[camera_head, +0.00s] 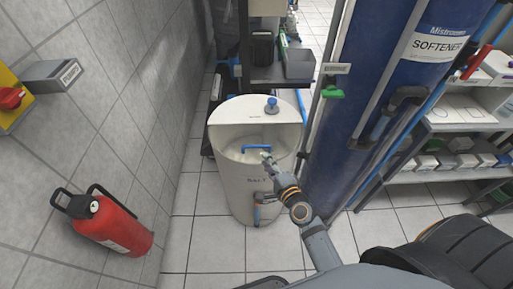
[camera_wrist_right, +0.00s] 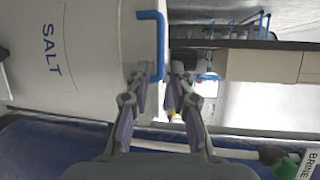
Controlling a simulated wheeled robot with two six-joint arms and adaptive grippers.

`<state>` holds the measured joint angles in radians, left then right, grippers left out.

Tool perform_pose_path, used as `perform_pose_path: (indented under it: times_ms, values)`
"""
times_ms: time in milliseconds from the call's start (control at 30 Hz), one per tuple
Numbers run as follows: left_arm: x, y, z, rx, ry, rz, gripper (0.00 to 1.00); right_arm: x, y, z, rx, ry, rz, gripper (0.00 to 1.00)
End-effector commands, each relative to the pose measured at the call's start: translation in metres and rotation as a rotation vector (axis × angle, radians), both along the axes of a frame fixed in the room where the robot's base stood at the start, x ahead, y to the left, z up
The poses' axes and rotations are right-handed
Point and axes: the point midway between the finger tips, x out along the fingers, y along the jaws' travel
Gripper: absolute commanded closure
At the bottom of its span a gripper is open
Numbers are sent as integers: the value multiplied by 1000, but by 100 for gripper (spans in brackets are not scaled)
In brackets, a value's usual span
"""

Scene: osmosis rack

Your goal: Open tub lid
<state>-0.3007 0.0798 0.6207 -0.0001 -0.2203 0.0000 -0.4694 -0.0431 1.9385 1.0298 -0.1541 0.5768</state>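The white salt tub (camera_head: 245,190) stands on the tiled floor against the left wall. Its front lid (camera_head: 232,140) looks shut and carries a blue handle (camera_head: 256,148). My right gripper (camera_head: 266,157) is at the handle's right end, over the tub's front. In the right wrist view, the blue handle (camera_wrist_right: 160,45) lies just ahead of my right gripper (camera_wrist_right: 157,72), between its two spread fingertips. The fingers are open, and I cannot tell whether either touches the handle. The tub's SALT lettering (camera_wrist_right: 50,45) is to the left there. My left gripper is not in view.
A blue softener column (camera_head: 355,120) with pipes and a green valve (camera_head: 332,92) stands close to the tub's right. A red fire extinguisher (camera_head: 110,225) is at the left wall. A blue cap (camera_head: 271,104) sits on the tub's back top. Shelves (camera_head: 450,174) stand at right.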

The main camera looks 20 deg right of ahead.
Motion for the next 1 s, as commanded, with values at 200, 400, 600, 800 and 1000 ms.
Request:
perform_pose_path:
  times_ms: [200, 400, 600, 800, 1000]
  values:
    - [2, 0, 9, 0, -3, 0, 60, 45, 6, -5, -2, -2, 0, 78]
    - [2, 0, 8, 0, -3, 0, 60, 80, 10, -14, -4, -1, 1, 78]
    - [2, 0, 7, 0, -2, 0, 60, 93, 12, -16, -4, 0, 2, 78]
    - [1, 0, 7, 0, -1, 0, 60, 94, 12, -16, -4, 1, 1, 78]
    - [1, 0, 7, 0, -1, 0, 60, 94, 12, -17, -5, 0, 1, 100]
